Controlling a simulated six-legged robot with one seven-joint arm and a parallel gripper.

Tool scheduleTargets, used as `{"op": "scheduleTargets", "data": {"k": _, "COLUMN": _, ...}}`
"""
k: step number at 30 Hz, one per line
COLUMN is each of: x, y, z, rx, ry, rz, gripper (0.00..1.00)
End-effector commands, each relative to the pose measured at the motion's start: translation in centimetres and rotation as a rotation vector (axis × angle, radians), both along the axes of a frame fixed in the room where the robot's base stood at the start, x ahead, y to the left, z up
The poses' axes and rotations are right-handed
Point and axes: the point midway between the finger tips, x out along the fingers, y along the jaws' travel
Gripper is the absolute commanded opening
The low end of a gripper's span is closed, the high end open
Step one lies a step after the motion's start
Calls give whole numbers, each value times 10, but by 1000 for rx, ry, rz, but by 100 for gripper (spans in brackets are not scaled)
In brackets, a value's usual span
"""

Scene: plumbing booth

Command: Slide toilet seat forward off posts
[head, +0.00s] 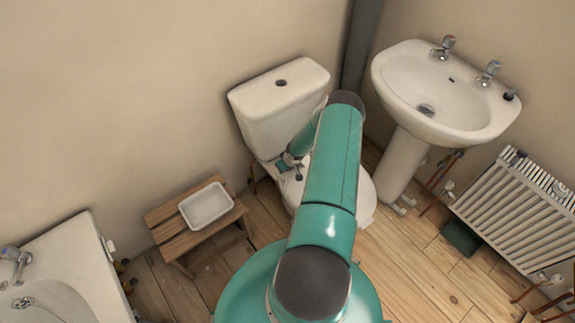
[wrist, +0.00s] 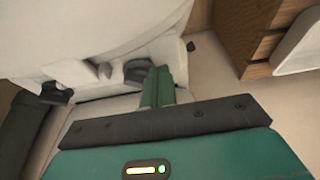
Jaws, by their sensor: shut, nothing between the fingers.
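The white toilet (head: 280,100) stands against the back wall in the head view. My arm hides most of its seat (head: 366,198); a right-hand strip shows. In the wrist view the pale underside of the seat or bowl (wrist: 80,35) fills the upper left; I cannot tell which is which. Two dark fittings at the hinge end, one nearer (wrist: 137,70) and one farther left (wrist: 55,93), sit below its edge. My gripper (wrist: 160,72) is shut and empty, its green fingers beside the nearer fitting. I cannot tell whether they touch. In the head view the gripper (head: 290,163) is beside the cistern's base.
A wooden stool (head: 165,222) with a white tray (head: 207,205) stands left of the toilet. A pedestal basin (head: 400,165) and radiator (head: 520,215) are to the right. The bath (head: 75,265) is at lower left. Bare floorboards (head: 410,255) show right of my arm.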

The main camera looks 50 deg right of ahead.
Motion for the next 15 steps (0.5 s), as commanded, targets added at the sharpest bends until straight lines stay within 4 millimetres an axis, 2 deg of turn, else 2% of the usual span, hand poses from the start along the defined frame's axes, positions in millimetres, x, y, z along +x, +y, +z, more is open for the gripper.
{"op": "scheduleTargets", "data": {"k": 2, "x": 2, "y": 0, "z": -10, "rx": 1, "ry": 1, "rz": -1, "gripper": 0}}
{"op": "scheduleTargets", "data": {"k": 7, "x": -19, "y": 4, "z": -6, "rx": -2, "ry": 3, "rz": 3, "gripper": 0}}
{"op": "scheduleTargets", "data": {"k": 15, "x": -36, "y": 8, "z": -7, "rx": 0, "ry": 1, "rz": 2, "gripper": 0}}
